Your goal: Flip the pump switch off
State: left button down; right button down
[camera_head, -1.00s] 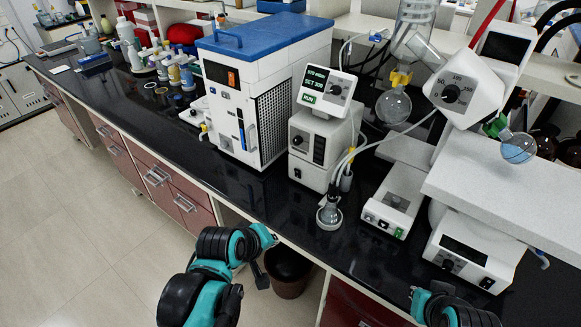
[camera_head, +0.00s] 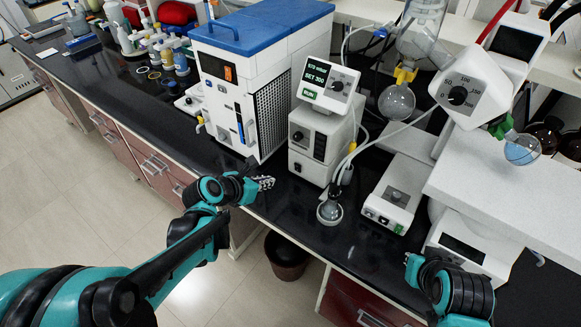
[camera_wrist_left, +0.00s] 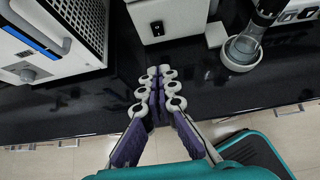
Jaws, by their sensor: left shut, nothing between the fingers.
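The vacuum pump (camera_head: 313,172) is a white box on the black bench, with a tilted controller (camera_head: 327,84) on top showing green text and RUN. Its black rocker switch (camera_head: 297,166) is low on the front face. The switch also shows at the top of the left wrist view (camera_wrist_left: 157,28). My left gripper (camera_head: 266,183) is over the bench's front edge, in front of the pump and apart from it. In the wrist view its fingers (camera_wrist_left: 160,76) are together and empty, pointing toward the switch. My right arm shows at lower right, but its fingers are not visible.
A blue-topped white chiller (camera_head: 250,90) stands left of the pump. A small glass flask (camera_head: 329,212) with tubing stands in front right of it. A hotplate (camera_head: 393,195) and rotary evaporator are further right. Bare bench lies before the pump.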

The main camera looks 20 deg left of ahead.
aim_at(297, 166)
pick_arm(q)
jog(key=b+x, duration=0.4)
jog(key=x, duration=0.6)
jog(key=shift+f, duration=0.15)
jog(key=w, duration=0.2)
jog(key=w+d, duration=0.1)
jog(key=shift+r, duration=0.25)
jog(key=shift+w+d+r+b, duration=0.1)
jog(key=shift+w+d+b, duration=0.1)
jog(key=shift+w+b, duration=0.15)
jog(key=shift+w, duration=0.1)
jog(key=shift+w+d+r, duration=0.1)
jog(key=shift+w+r, duration=0.05)
jog(key=shift+w, duration=0.1)
jog(key=shift+r, duration=0.1)
jog(key=shift+r+p, duration=0.7)
jog(key=shift+p, duration=0.05)
